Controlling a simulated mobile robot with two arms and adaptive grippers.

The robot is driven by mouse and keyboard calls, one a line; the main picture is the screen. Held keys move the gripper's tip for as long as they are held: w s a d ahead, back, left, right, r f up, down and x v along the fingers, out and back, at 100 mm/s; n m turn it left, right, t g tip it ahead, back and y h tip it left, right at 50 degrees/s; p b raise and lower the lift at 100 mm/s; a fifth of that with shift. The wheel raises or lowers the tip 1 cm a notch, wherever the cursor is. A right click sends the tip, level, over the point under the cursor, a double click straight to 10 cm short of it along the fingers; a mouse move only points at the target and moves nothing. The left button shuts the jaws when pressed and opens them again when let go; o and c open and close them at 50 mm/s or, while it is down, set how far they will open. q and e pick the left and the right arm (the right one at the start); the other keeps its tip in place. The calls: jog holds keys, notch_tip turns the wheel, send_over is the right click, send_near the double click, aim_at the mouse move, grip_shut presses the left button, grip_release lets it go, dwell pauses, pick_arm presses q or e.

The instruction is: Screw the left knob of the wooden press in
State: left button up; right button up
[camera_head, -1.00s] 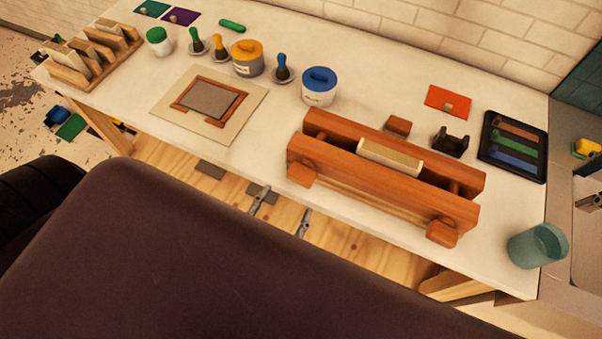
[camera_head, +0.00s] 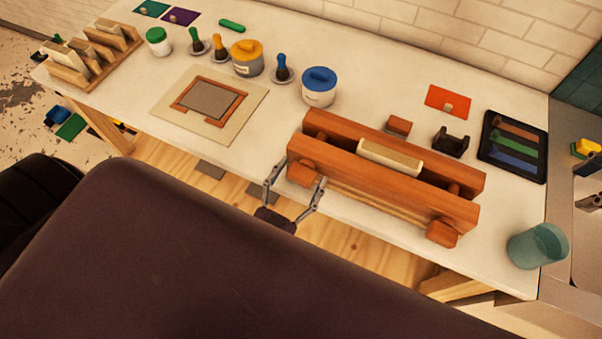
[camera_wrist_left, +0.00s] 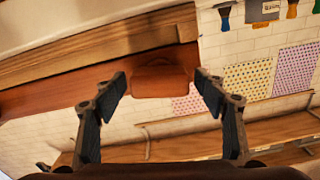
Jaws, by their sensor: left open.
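The wooden press (camera_head: 385,180) lies on the white table, with two long reddish beams and a pale block (camera_head: 390,157) between them. Its left knob (camera_head: 302,172) sits on the front face at the left end, and its right knob (camera_head: 442,233) at the right end. My left gripper (camera_head: 296,181) is open, with its fingers to either side of the left knob. In the left wrist view the left knob (camera_wrist_left: 160,80) shows between the two open fingertips (camera_wrist_left: 160,90), with gaps on both sides.
A teal cup (camera_head: 538,246) stands at the table's right corner. A black tray (camera_head: 513,146) with coloured bars lies behind it. A blue-lidded jar (camera_head: 319,87) and a framed board (camera_head: 209,103) are left of the press. The table's front edge runs just before the press.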

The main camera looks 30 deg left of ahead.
pick_arm(q)
jog(key=shift+w, duration=0.15)
jog(key=shift+c, duration=0.4)
jog(key=c, duration=1.1)
jog(key=shift+m, duration=0.4)
